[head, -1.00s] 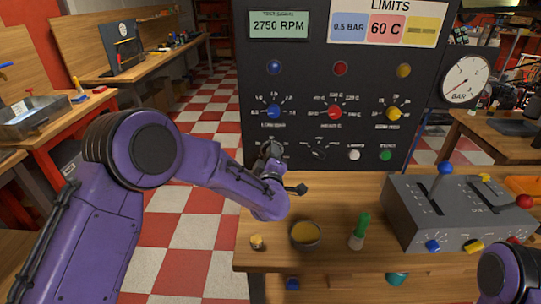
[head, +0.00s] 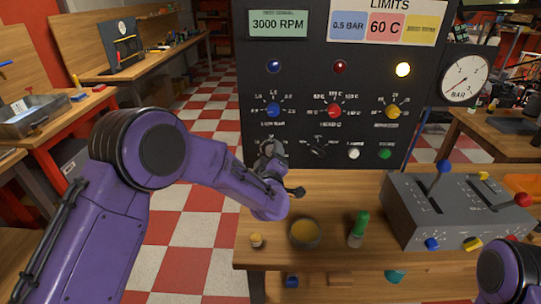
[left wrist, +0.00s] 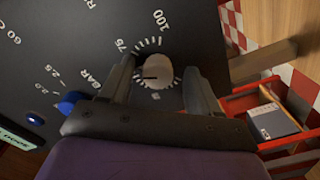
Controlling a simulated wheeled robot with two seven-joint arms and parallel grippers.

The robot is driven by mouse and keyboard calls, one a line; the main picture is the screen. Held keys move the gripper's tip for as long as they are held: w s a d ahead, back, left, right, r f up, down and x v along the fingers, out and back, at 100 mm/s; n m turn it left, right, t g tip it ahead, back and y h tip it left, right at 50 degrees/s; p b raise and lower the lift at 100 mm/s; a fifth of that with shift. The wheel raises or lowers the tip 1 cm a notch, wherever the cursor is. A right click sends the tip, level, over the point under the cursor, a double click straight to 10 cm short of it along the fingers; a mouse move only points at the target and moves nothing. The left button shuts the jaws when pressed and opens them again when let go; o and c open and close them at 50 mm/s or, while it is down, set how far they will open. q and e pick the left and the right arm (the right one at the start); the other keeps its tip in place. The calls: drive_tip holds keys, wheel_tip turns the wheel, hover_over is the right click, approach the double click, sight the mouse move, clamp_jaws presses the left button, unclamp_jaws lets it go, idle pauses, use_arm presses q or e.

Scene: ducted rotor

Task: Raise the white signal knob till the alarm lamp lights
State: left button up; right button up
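The white signal knob (left wrist: 158,72) shows in the left wrist view on the dark panel, inside a ring of ticks near the printed 75 and 100. Its dark pointer mark points left in that view. My left gripper (left wrist: 160,82) has one finger on each side of it, with a visible gap on both sides; it looks open. In the head view the left gripper (head: 270,152) is at the panel's lower left and hides the knob. The display (head: 278,23) reads 3000 RPM.
The panel (head: 257,98) also has blue, red and yellow knobs. On the bench (head: 330,188) below are a bowl (head: 305,233), a green-handled tool (head: 359,228) and a grey lever box (head: 410,205). A pressure gauge (head: 465,78) is at right. My right gripper is out of view.

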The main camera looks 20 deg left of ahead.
use_arm(q)
drive_tip(key=b+v, duration=0.2)
drive_tip(key=v, duration=0.8)
drive_tip(key=shift+s, duration=0.25)
